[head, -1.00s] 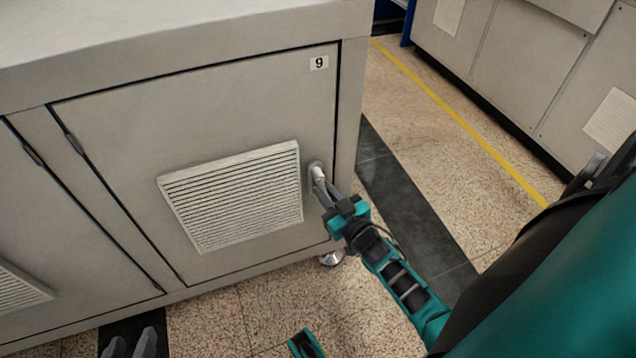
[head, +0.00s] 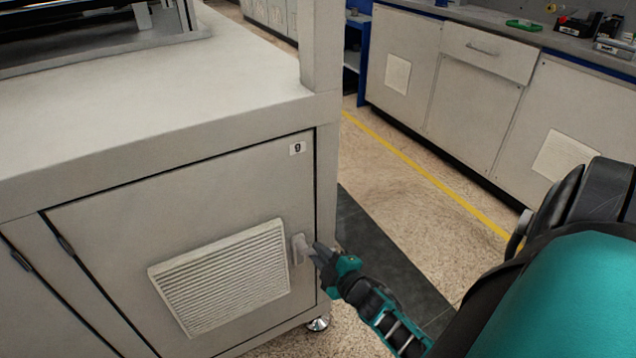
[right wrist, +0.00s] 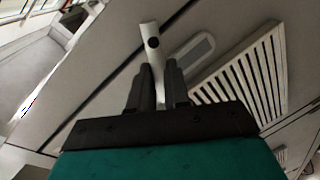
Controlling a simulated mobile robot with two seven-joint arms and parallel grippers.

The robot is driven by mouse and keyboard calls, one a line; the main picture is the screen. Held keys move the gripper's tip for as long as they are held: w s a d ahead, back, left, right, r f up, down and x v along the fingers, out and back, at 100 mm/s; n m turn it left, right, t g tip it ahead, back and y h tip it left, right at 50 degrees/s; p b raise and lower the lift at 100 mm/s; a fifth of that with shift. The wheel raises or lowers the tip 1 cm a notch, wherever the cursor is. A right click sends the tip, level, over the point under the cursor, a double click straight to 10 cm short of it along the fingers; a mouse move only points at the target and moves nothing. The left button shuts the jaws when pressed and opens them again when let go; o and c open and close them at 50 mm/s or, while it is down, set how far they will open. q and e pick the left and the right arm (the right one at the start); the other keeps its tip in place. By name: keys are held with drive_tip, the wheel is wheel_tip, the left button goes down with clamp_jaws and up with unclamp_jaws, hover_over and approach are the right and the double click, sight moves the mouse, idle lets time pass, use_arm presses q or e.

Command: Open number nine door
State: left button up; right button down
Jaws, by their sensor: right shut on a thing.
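The number nine door (head: 130,225) is a grey cabinet door with a small "9" label (head: 297,148) near its upper right corner. It looks closed, with its edges in line with the frame. Its handle (head: 299,246) is at the right side, beside the vent. My right gripper (head: 313,252) comes in from the lower right and is at the handle. In the right wrist view the pale lever (right wrist: 152,45) runs between the two fingers (right wrist: 160,78), which are shut on it. The lever stands out from its grey plate (right wrist: 193,60). My left gripper is not in view.
A slatted vent (head: 220,278) sits on the door. A corner post (head: 320,45) rises from the cabinet top (head: 150,105). A dark floor strip (head: 375,245) and a yellow line (head: 430,178) lie to the right. Floor is open up to the far cabinets (head: 475,85).

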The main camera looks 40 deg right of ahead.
drive_tip(key=n, duration=0.2)
drive_tip(key=r+n+h, duration=0.1)
drive_tip(key=shift+d+r+n, duration=0.15)
drive_tip(key=shift+n, duration=0.25)
drive_tip(key=shift+s, duration=0.15)
idle(0.6)
